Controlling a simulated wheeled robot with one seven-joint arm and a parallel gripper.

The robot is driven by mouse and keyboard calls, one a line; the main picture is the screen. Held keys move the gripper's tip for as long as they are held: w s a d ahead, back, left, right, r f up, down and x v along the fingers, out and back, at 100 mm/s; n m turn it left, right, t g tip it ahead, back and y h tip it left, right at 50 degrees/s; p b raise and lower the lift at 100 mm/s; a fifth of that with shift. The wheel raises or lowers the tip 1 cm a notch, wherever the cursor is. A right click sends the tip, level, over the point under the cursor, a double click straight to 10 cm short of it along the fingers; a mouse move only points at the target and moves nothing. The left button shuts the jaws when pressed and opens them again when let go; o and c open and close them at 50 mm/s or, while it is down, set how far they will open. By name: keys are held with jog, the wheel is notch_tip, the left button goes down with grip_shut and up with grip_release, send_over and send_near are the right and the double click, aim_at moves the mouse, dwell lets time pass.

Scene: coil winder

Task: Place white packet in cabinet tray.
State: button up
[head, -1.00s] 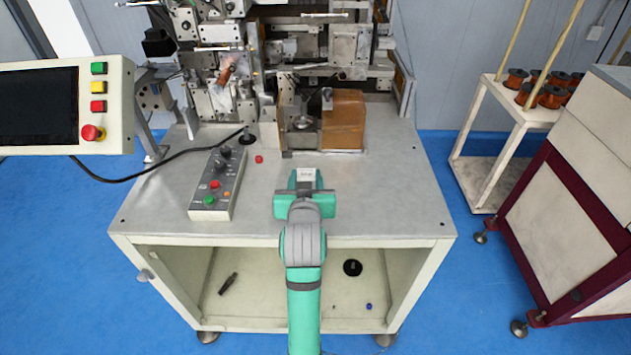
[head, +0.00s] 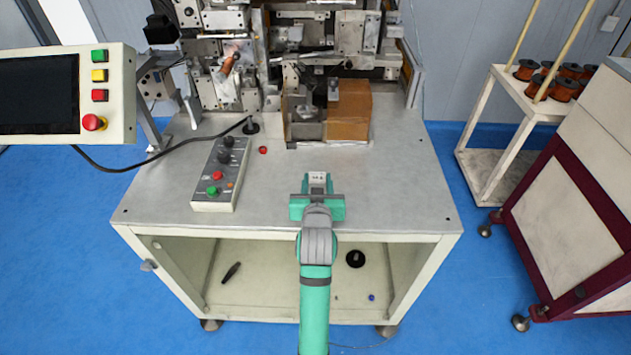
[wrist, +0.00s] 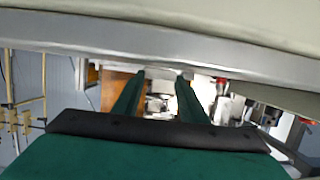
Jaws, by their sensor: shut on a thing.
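The white packet (head: 318,177) is small and pale with dark marks on its face. My gripper (head: 317,188) is shut on it, above the grey tabletop near its front edge. In the wrist view, the packet (wrist: 160,74) shows as a pale piece between the green fingertips (wrist: 157,82). The open cabinet under the tabletop has a pale tray-like floor (head: 300,288). My gripper is above and outside this cabinet, and my arm covers part of its opening.
A control box (head: 220,176) with buttons stands on the tabletop to the left. A brown block (head: 348,112) sits at the back by the winder. On the cabinet floor lie a dark tool (head: 231,272), a black disc (head: 355,259) and a small blue piece (head: 371,297).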

jog(key=shift+f, duration=0.1)
jog(key=o, duration=1.1)
jog(key=shift+a, duration=0.2)
jog(key=shift+c, duration=0.2)
